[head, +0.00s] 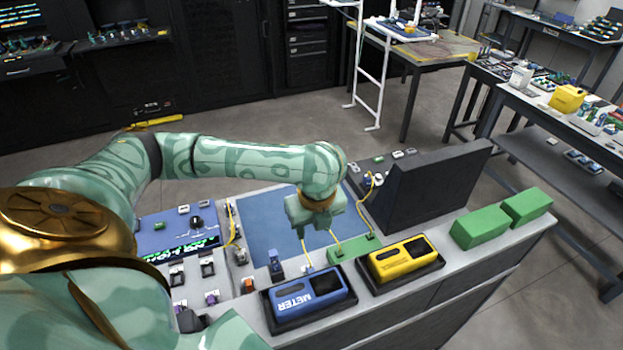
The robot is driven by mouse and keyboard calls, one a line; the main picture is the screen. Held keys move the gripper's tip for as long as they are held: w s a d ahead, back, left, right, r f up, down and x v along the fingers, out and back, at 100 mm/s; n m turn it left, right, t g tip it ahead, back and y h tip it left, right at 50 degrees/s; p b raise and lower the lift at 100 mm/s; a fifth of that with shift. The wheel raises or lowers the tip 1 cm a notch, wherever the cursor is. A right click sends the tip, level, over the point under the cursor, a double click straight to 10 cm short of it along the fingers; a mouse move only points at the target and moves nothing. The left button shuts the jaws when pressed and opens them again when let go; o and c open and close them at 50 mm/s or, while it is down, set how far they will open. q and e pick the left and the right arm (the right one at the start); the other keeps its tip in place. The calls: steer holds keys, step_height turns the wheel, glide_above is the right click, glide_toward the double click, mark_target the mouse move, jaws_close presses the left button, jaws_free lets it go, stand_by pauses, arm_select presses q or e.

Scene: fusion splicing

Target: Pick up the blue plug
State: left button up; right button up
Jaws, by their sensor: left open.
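My left gripper (318,240) hangs from the pale green patterned arm over the front of the blue mat (262,222) on the bench. It points down and is open. A small dark blue upright piece (276,267), which may be the blue plug, stands left of the gripper, behind the blue meter. I cannot tell for sure that it is the plug. The gripper is apart from this piece, and I see nothing held. The gripper hides part of the mat and the green block (355,248). My right gripper is not in view.
A blue meter (308,298) and a yellow meter (402,262) sit in dark trays along the bench front. A dark upright panel (435,185) and green boxes (480,227) stand to the right. Thin yellow cables and small connectors lie around the mat. The mat's left part is clear.

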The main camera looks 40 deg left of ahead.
arm_select(q)
step_height(320, 180, down, 2)
steer(key=b, duration=0.6)
glide_toward(311, 269)
steer(key=f+b, duration=0.5)
steer(key=shift+w+a+f, duration=0.1)
steer(key=shift+a+f, duration=0.05)
steer(key=shift+a, duration=0.15)
steer(key=f+b, duration=0.2)
steer(key=f, duration=0.1)
steer(key=f+b, duration=0.1)
steer(key=f, duration=0.1)
steer(key=shift+w+a+f+b, duration=0.1)
steer(key=shift+w+a+b, duration=0.2)
steer(key=shift+w+a, duration=0.1)
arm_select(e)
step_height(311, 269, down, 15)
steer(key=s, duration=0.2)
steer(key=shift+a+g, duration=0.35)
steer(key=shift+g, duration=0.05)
arm_select(q)
jaws_close()
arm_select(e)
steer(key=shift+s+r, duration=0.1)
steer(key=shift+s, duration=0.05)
